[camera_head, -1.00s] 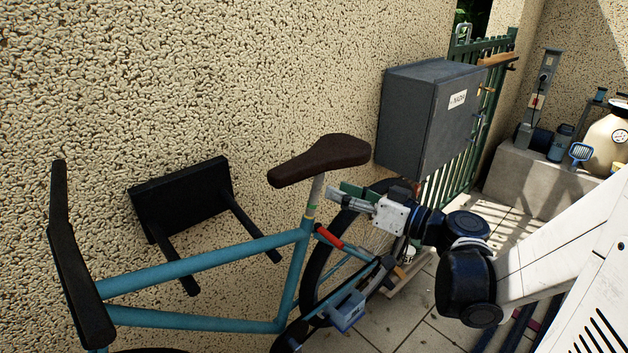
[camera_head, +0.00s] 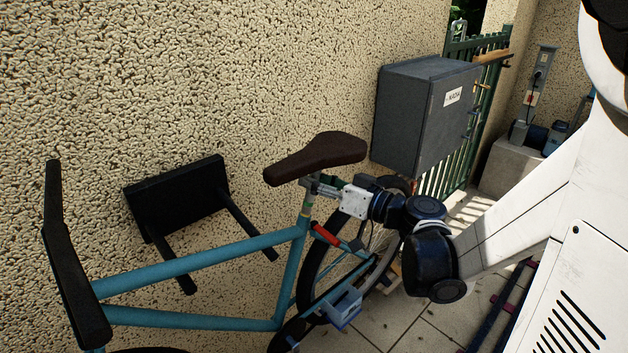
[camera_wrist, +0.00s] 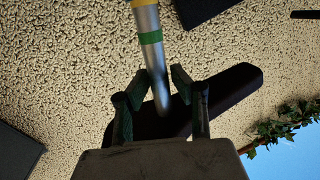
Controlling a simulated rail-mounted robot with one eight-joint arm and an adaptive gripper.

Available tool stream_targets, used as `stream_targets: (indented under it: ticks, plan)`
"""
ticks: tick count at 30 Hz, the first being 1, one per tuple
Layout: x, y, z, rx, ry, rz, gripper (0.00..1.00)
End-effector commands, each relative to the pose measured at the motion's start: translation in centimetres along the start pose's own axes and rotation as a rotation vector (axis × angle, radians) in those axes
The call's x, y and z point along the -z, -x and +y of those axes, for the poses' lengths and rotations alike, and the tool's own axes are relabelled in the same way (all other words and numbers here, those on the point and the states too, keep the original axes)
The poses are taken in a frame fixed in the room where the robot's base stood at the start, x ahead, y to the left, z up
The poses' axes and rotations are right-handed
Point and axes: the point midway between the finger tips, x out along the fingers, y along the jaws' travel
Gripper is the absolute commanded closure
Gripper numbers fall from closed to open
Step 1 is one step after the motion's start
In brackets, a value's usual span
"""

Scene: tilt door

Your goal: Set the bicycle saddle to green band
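The dark brown bicycle saddle (camera_head: 316,158) sits on a silver seat post above the teal bicycle frame (camera_head: 205,262). In the wrist view the post (camera_wrist: 157,78) carries a green band (camera_wrist: 150,38) and a yellow band above it in the picture. The saddle (camera_wrist: 235,90) lies behind my fingers there. My gripper (camera_head: 316,187) is just under the saddle at the post. In the wrist view my gripper's fingers (camera_wrist: 161,78) stand apart, one on each side of the post. I cannot tell whether either finger touches it. In the head view my gripper hides part of the post.
The stucco wall (camera_head: 230,80) is close behind the bicycle. A black wall-mounted rack (camera_head: 180,198) is at left, and a grey box (camera_head: 415,115) hangs at right near the green gate (camera_head: 487,95). A red bottle-like item (camera_head: 326,235) is by the frame.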

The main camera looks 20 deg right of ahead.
Motion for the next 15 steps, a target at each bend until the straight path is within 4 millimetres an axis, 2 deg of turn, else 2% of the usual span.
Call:
stream_targets:
  ticks: [1,4,5,15]
  plan:
    - [0.0,0.01,0.0,0.0,0.0,0.0,0.85]
    - [0.0,0.01,0.0,0.0,0.0,0.0,0.98]
    - [0.0,0.02,0.0,0.0,0.0,0.0,1.0]
    - [-0.03,0.02,0.0,0.0,0.0,0.0,1.0]
